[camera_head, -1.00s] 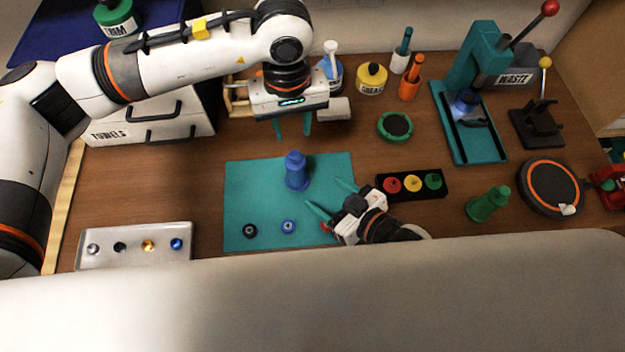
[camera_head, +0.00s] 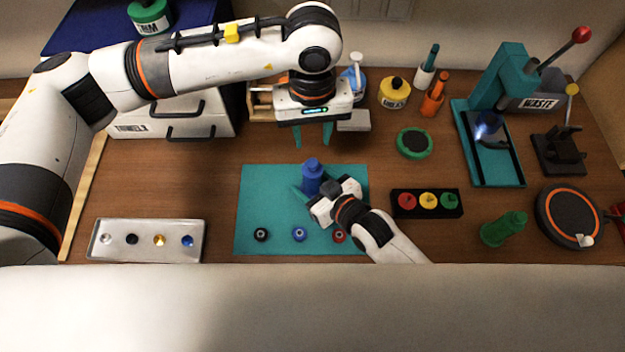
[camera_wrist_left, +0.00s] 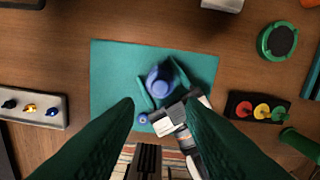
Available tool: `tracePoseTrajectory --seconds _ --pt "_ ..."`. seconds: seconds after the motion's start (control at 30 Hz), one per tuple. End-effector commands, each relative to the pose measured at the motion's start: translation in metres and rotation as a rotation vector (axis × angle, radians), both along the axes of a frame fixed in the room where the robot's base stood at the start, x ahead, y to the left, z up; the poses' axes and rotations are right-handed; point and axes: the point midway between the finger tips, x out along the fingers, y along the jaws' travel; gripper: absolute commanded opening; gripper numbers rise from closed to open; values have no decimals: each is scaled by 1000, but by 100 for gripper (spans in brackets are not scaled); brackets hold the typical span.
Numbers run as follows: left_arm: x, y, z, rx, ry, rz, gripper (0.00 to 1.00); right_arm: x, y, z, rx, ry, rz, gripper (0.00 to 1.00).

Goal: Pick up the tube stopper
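A blue stepped tube (camera_head: 312,180) stands upright on the teal mat (camera_head: 262,185); it also shows in the left wrist view (camera_wrist_left: 159,80). Small round pieces, black (camera_head: 261,235), blue (camera_head: 299,235) and red (camera_head: 339,237), lie along the mat's front; I cannot tell which thing is the tube stopper. My right gripper (camera_wrist_left: 157,68) is open, its fingers on either side of the blue tube; whether they touch it is unclear. My left gripper (camera_head: 313,138) is open and empty, high above the mat's back edge.
A metal tray (camera_head: 148,253) with several small parts lies at left. A black block with red, yellow and green pieces (camera_head: 427,203) and a green stepped piece (camera_head: 504,229) are right of the mat. A teal press (camera_head: 500,150) stands farther right.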

Motion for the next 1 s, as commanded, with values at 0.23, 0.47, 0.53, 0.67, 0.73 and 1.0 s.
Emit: tracePoseTrajectory --seconds 0.23,0.47,0.53,0.67,0.73,1.0 --pt "0 0 0 0 0 0 36 0 0 0 0 0 0 25" --pt "1 -1 6 -1 -2 15 54 0 0 0 1 1 0 14" --pt "1 -2 16 -1 -4 49 64 0 0 0 1 1 0 14" --pt "0 -2 15 1 2 81 64 0 0 0 0 0 0 14" --pt "0 -2 4 1 4 81 64 0 0 0 1 1 0 14" --pt "0 -2 -39 1 2 80 64 0 0 0 0 0 0 14"
